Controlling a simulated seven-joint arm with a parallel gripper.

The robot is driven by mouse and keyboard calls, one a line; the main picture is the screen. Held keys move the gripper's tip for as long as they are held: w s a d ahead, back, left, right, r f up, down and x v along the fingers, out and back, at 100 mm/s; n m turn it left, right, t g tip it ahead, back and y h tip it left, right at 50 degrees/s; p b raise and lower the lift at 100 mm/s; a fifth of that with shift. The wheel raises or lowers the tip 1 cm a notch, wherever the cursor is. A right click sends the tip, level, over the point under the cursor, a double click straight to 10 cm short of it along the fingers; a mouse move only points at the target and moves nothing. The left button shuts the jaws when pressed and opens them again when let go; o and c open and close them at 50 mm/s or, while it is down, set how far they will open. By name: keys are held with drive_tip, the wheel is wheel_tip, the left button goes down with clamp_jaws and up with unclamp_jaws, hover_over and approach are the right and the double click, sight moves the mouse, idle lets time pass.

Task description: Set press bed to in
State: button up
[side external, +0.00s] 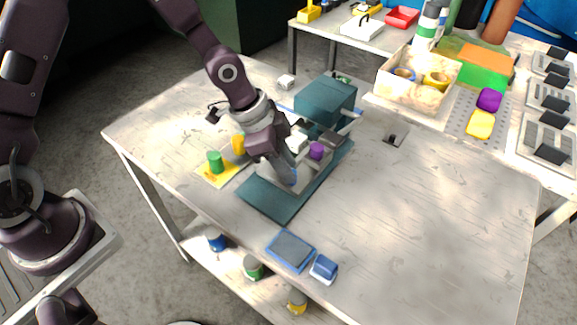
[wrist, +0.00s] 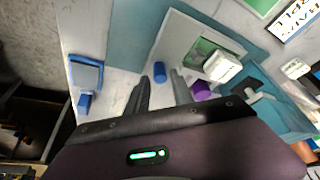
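The press has a long teal base plate (side external: 272,205) and a teal box-shaped head (side external: 325,98) at its back end. The grey press bed (wrist: 188,45) lies on the base, in front of the head; my gripper partly covers it in the side view. A small blue cylinder (wrist: 159,72), which looks like the bed's knob, stands at the bed's near edge. A white block (wrist: 222,66) and a purple piece (wrist: 201,90) show by the bed. My gripper (wrist: 160,77) is low over the bed, fingers apart, with the blue cylinder between or just beyond the tips; contact is unclear.
A yellow card (side external: 217,178) with a green cylinder (side external: 214,161) lies left of the press. A blue-framed pad (side external: 290,250) and a blue stamp-like block (side external: 323,268) lie at the front edge. The table's right side is mostly clear. A bin (side external: 415,90) holds rolls.

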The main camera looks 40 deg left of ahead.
drive_tip(key=shift+w+d+f, duration=0.15)
drive_tip(key=shift+d+f, duration=0.1)
drive_tip(key=shift+f, duration=0.4)
clamp_jaws()
idle(0.9)
